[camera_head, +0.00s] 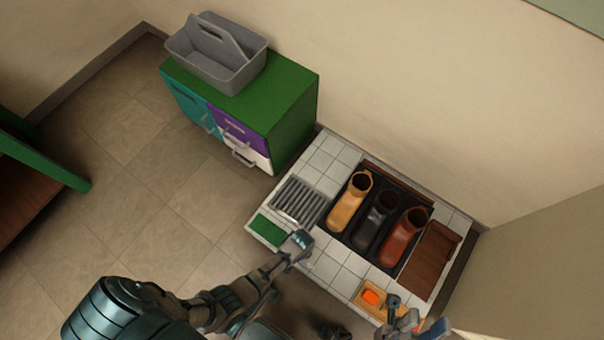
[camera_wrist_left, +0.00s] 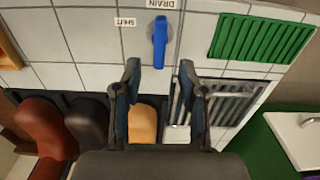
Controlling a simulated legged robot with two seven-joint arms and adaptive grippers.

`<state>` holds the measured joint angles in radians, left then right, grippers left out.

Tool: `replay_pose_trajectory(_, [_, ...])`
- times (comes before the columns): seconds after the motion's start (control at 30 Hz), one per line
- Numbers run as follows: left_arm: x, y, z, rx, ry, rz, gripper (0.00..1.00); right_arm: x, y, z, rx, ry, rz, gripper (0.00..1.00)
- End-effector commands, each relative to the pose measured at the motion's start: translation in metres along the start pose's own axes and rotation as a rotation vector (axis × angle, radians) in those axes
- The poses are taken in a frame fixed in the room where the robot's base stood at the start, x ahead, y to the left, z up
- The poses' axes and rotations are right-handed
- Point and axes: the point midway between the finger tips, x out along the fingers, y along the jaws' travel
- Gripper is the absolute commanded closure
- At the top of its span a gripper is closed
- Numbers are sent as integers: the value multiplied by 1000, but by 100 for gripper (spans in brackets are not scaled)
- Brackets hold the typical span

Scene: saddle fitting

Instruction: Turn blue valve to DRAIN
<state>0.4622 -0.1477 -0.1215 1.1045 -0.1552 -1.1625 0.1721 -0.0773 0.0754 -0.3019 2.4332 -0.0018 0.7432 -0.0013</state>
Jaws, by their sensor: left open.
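The blue valve (camera_wrist_left: 159,42) shows in the left wrist view as a lever on the white tiles. It lies in line with the DRAIN label (camera_wrist_left: 161,4), one end close to that label. The SHUT label (camera_wrist_left: 126,22) is off to its left. My left gripper (camera_wrist_left: 160,82) is open and empty, its fingertips short of the lever, which is not between them. In the head view my left gripper (camera_head: 299,243) is over the tiles by the green grate and hides the valve. My right gripper (camera_head: 408,322) is at the bottom right, its jaws unclear.
A green grate (camera_head: 270,231) and a metal rack (camera_head: 299,203) are on the tiled platform. Several boots (camera_head: 350,203) stand on a black mat. A wooden tray (camera_head: 361,309) holds an orange block (camera_head: 371,297). A green cabinet (camera_head: 295,115) bears a grey caddy (camera_head: 205,70).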

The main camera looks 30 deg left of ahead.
Motion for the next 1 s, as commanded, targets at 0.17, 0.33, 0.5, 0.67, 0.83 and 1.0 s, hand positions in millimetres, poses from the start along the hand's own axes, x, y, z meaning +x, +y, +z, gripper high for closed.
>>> replay_pose_trajectory(0.17, [-32,0,-1,0,2,1,58,0,0,0,0,0,0,60])
replay_pose_trajectory(0.33, [-51,0,0,0,0,0,58,0,0,0,0,0,1,60])
replay_pose_trajectory(0.5, [-56,0,0,0,-1,0,58,0,0,0,0,0,1,60])
replay_pose_trajectory(0.67, [-56,0,0,0,-1,0,58,0,0,0,1,0,1,60])
replay_pose_trajectory(0.83, [-56,0,0,0,-1,0,58,0,1,4,1,-4,1,60])
replay_pose_trajectory(1.0, [-56,0,-1,0,1,0,58,0,1,3,0,-4,2,60])
